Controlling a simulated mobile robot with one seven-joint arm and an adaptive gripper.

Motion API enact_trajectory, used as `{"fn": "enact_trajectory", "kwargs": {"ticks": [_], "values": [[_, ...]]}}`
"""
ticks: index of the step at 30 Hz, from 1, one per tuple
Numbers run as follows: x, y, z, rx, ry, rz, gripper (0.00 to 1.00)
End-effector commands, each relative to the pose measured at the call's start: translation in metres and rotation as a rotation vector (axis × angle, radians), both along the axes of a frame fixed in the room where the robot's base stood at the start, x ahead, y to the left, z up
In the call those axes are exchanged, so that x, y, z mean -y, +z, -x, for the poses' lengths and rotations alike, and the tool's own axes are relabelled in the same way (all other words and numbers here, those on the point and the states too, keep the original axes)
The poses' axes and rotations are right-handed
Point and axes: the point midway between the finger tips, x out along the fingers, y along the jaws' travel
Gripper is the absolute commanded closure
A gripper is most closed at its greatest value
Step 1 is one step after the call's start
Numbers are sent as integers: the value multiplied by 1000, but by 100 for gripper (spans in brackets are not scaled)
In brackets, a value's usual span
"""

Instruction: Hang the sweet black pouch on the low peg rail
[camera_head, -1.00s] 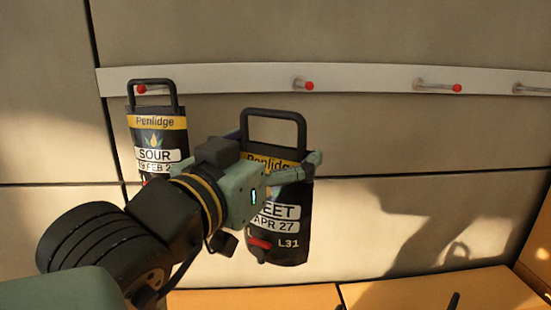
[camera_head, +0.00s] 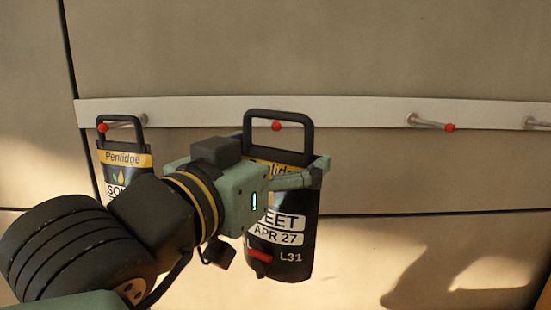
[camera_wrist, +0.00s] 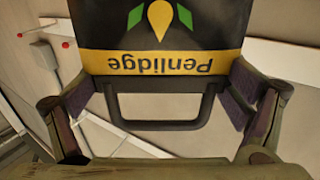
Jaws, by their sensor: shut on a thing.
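The sweet black pouch (camera_head: 285,240) is upright, with a yellow Penlidge band, a label ending in "EET" and "APR 27", and a red spout. My gripper (camera_head: 290,178) is shut on it near its top, partly hiding the label. In the wrist view the pouch (camera_wrist: 163,25) sits between both fingers (camera_wrist: 165,100), its handle loop pointing down in the picture. The low peg rail (camera_head: 350,113) runs behind. In the head view a red-tipped peg (camera_head: 277,126) shows within the handle loop; whether it passes through the loop I cannot tell.
A black sour pouch (camera_head: 124,161) hangs at the left peg (camera_head: 103,127), partly hidden by my arm. Another red-tipped peg (camera_head: 450,128) to the right is bare. The wall (camera_head: 400,180) below the rail is clear there.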

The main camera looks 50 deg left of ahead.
Motion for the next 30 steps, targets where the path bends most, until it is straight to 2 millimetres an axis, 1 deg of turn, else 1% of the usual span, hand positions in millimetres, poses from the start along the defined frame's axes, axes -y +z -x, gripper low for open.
{"fn": "enact_trajectory", "kwargs": {"ticks": [16,30], "values": [[-30,-3,-23,5,-1,2,68],[-34,-3,-27,5,-1,1,68]]}}
